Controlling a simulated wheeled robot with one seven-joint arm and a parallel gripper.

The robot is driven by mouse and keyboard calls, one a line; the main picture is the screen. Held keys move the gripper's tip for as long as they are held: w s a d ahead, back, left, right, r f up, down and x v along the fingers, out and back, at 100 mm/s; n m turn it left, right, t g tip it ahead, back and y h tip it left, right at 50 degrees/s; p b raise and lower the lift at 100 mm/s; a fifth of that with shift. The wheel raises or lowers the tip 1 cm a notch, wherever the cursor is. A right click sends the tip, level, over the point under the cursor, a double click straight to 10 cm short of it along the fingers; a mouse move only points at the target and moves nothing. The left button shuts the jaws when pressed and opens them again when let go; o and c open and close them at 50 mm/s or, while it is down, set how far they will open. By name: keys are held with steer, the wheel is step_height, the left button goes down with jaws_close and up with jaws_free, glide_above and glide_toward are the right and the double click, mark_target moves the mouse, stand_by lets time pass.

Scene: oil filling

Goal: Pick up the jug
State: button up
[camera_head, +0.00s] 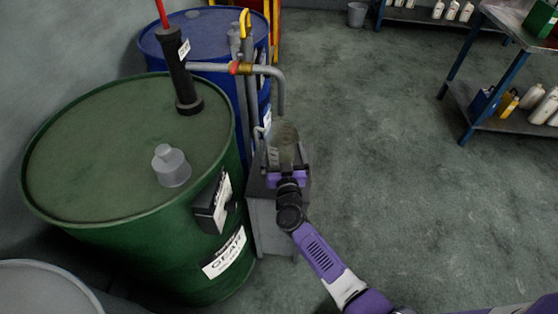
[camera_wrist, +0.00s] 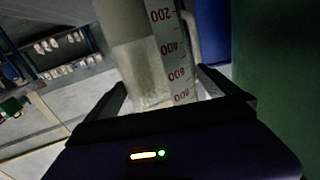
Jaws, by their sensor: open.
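The jug (camera_head: 285,146) is a translucent vessel on a small grey stand beside the green drum. In the wrist view the jug (camera_wrist: 145,65) shows a red-and-white scale with numbers, pale contents and a handle at its right side. My gripper (camera_head: 287,168) is at the near side of the jug, partly hiding its lower part. In the wrist view my gripper (camera_wrist: 165,90) is open, with one finger on each side of the jug's lower end. I cannot tell whether either finger touches it.
A grey stand (camera_head: 265,222) bears the jug. A green drum (camera_head: 100,150) with a black pump stands close at the left, a blue drum (camera_head: 190,38) behind it. A pipe spout (camera_head: 279,90) hangs just behind the jug. Shelves (camera_head: 500,100) stand far right; the floor between is clear.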

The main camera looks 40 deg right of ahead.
steer(key=shift+b+x, duration=0.3)
steer(key=shift+x, duration=0.9)
steer(key=c, duration=1.6)
steer(key=shift+c, duration=0.7)
steer(key=shift+r, duration=0.15)
